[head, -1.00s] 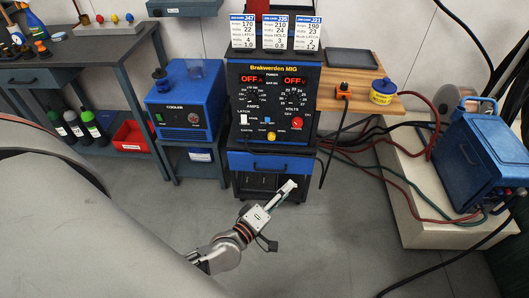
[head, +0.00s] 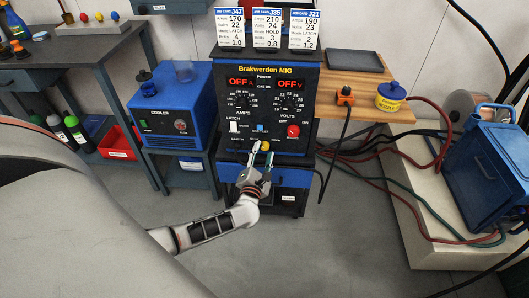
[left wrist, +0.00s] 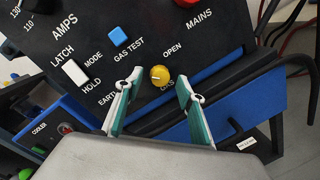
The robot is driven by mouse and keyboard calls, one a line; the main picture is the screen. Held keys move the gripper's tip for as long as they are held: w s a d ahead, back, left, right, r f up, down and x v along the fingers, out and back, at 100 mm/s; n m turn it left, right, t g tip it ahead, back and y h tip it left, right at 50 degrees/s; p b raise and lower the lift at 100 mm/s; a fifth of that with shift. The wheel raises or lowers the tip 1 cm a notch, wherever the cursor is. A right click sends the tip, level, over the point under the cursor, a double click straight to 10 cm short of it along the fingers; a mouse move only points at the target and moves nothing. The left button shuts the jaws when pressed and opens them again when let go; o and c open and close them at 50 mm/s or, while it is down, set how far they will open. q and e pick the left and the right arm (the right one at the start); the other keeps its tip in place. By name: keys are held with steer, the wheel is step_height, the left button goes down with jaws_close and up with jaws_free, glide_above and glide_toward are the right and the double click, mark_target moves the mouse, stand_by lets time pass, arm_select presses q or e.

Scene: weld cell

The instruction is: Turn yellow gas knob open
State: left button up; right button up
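The yellow gas knob (head: 265,146) is low on the front panel of the blue and black Brakwerden MIG welder (head: 300,76). In the left wrist view the round yellow knob (left wrist: 160,76) sits below the OPEN label. A label under it is partly covered; I cannot tell its pointer direction surely. My left gripper (head: 259,153) is in front of the panel's lower edge. In the left wrist view its two green-padded fingers (left wrist: 157,95) are spread wide, one to each side of the knob, with a gap to it. My right gripper is in neither view.
A blue GAS TEST button (left wrist: 116,34) and a white LATCH/HOLD switch (left wrist: 75,72) are left of the knob. A red mains switch (head: 293,131) is to its right. A blue cooler (head: 172,112) stands left of the welder. Cables run at the right.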

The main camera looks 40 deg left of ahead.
arm_select(q)
steer(key=shift+w+a, duration=0.2)
steer(key=shift+w, duration=0.2)
steer(key=shift+c, duration=0.4)
jaws_close()
